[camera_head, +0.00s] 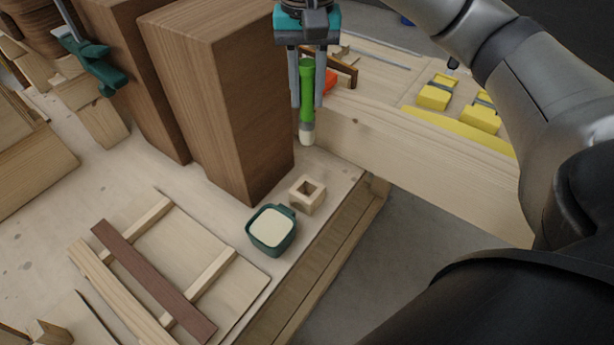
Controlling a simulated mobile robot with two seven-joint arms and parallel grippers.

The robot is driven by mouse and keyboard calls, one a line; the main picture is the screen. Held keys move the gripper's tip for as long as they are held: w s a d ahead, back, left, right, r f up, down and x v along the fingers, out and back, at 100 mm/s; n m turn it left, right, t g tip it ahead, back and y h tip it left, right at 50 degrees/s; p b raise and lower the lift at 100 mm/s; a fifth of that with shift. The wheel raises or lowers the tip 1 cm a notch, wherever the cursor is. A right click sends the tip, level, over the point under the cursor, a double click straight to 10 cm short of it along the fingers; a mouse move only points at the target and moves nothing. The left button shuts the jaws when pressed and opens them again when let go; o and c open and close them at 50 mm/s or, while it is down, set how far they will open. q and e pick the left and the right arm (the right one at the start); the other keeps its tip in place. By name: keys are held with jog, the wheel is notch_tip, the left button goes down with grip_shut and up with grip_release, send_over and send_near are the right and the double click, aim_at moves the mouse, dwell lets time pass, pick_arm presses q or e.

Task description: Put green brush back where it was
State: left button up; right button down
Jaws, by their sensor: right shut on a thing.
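My right gripper (307,92) comes in from the top and is shut on the green brush (306,78). The brush hangs upright, with its green handle between the fingers and its pale bristle tip pointing down. It is held behind a small wooden block with a square hole (308,194), and appears to be above the bench. Next to that block stands a dark green cup (271,240) with a cream-coloured filling. My left gripper is not in view.
A tall brown wooden block (225,100) stands close to the left of the brush. A wooden frame with slats (150,275) lies at the front left. A teal clamp (95,65) is at the upper left. Yellow blocks (433,97) lie at the right. A pale beam (420,165) runs right of the brush.

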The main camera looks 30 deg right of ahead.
notch_tip(320, 180, down, 18)
jog(key=b, duration=0.1)
jog(key=shift+b, duration=0.3)
jog(key=shift+f, duration=0.1)
jog(key=shift+f, duration=0.15)
jog(key=c, duration=0.7)
grip_release()
